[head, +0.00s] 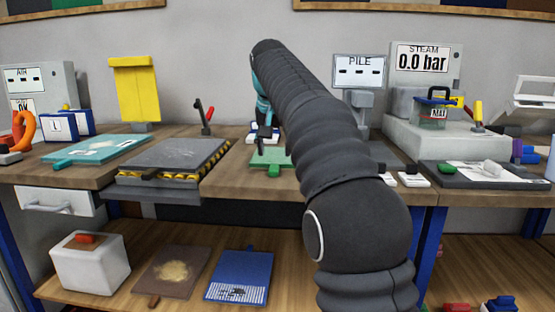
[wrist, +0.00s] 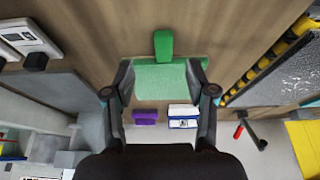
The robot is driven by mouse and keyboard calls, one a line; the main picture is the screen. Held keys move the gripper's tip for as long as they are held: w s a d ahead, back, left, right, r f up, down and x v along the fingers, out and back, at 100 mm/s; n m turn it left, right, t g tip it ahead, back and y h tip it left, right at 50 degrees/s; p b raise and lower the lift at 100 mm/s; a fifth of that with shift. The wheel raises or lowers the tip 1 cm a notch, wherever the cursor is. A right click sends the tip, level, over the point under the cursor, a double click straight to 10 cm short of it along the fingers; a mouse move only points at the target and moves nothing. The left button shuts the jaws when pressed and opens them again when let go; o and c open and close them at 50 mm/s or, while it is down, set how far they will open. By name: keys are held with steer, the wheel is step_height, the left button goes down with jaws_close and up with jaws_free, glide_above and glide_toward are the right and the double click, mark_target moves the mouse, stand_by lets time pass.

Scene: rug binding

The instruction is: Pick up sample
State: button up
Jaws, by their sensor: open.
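A flat green board with a short handle (head: 270,157) lies on the wooden bench, partly hidden behind my arm in the head view. It also shows in the wrist view (wrist: 160,76), between and just past my fingers, handle pointing up. No label marks it as the sample, so I cannot tell if it is. My gripper (wrist: 159,92) is open and empty over the board; I cannot tell its exact height. In the head view my gripper is mostly hidden by my arm. A purple block (wrist: 145,117) and a white-and-blue item (wrist: 183,115) lie beyond the board.
A dark plate with yellow-black striped edges (head: 175,157) stands left of the board. A teal board (head: 97,149) lies farther left. The PILE meter (head: 359,71) and STEAM machine (head: 425,64) stand right. A lower shelf holds a brown board (head: 171,274) and blue board (head: 240,275).

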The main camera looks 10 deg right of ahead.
mark_target(273, 171)
steer(key=x, duration=0.3)
steer(key=b+x, duration=0.1)
steer(key=x, duration=0.1)
steer(key=shift+s+a+f, duration=0.3)
steer(key=shift+s+a, duration=0.1)
steer(key=shift+w+d+f, duration=0.1)
steer(key=shift+w+f, duration=0.1)
steer(key=shift+f, duration=0.3)
jaws_close()
